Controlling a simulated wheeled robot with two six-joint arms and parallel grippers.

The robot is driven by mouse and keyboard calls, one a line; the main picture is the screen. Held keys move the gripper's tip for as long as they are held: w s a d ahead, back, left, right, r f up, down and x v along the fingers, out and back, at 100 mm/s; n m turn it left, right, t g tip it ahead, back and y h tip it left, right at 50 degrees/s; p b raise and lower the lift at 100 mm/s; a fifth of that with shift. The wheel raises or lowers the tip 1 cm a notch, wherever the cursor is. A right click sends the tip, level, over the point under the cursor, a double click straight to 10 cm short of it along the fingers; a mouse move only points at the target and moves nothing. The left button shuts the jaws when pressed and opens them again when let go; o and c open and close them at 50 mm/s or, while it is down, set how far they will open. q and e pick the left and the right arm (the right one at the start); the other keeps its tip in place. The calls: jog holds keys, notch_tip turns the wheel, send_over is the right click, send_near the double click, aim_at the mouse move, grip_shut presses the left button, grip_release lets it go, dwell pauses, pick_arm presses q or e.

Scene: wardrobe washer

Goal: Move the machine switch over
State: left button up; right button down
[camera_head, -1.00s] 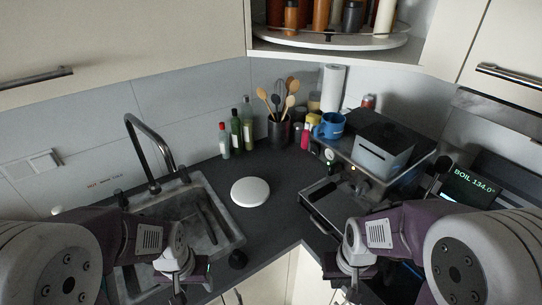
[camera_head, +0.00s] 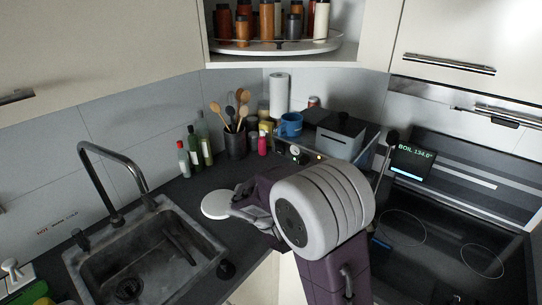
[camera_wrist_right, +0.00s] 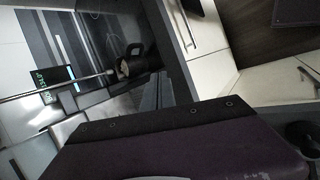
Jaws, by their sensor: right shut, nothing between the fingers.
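The coffee machine (camera_head: 341,137) stands in the counter corner, its lower front mostly hidden behind my right arm. Its front panel shows a round dial (camera_head: 294,149) and a small glowing light (camera_head: 319,157). I cannot tell for sure which part is the switch. My left gripper is out of view.
A sink with a tall tap (camera_head: 112,165) is at the left. Bottles (camera_head: 194,150), a utensil pot (camera_head: 236,145) and a blue mug (camera_head: 290,125) stand along the back. A dark hob (camera_head: 440,240) and a lit screen (camera_head: 414,158) are at the right. A shelf hangs above.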

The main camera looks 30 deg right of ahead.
pick_arm(q)
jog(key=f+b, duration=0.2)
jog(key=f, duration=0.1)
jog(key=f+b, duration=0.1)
jog(key=b, duration=0.1)
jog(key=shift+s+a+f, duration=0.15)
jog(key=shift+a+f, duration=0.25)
pick_arm(e)
jog(key=w+d+r+t+h, duration=0.1)
jog(key=w+r+t+h, duration=0.1)
jog(key=w+r+h, duration=0.35)
jog(key=w+d+r+t+h, duration=0.1)
jog(key=w+r+h, duration=0.15)
jog(key=w, duration=0.65)
pick_arm(q)
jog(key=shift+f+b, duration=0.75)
jog(key=shift+b, duration=0.05)
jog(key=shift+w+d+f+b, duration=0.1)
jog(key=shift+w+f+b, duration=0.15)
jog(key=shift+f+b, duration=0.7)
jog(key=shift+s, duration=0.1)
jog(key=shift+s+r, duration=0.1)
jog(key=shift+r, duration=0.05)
pick_arm(e)
jog(key=w+a+f+n+t+h, duration=0.1)
jog(key=w+a+n+t+h, duration=0.2)
jog(key=w+a+t, duration=0.3)
jog(key=w+a, duration=0.3)
jog(key=shift+a+f+t+h, duration=0.2)
jog(key=shift+f+t+h, duration=0.1)
